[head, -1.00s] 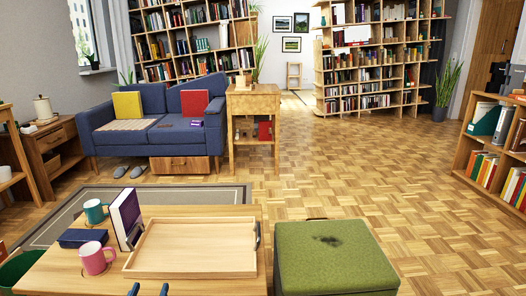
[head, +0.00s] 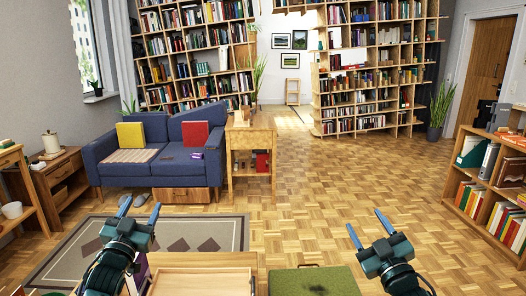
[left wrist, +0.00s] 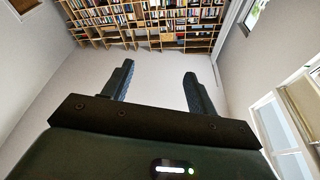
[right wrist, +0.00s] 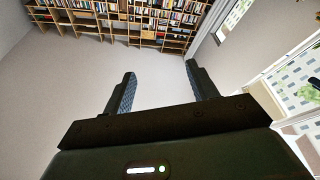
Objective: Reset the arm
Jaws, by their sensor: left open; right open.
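My left gripper (head: 139,209) is raised in front of the head camera at the lower left, fingers pointing up and spread apart. It is empty, and its fingers also show apart in the left wrist view (left wrist: 160,90). My right gripper (head: 365,226) is raised at the lower right, fingers spread and empty. In the right wrist view its two fingers (right wrist: 160,88) also stand apart with nothing between them. Neither gripper touches anything that I can see. The left arm hides part of the table area below it.
A blue sofa (head: 157,160) and a small wooden stand (head: 250,140) are further back. A low bookshelf (head: 490,185) stands at the right. The parquet floor (head: 340,180) between is clear.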

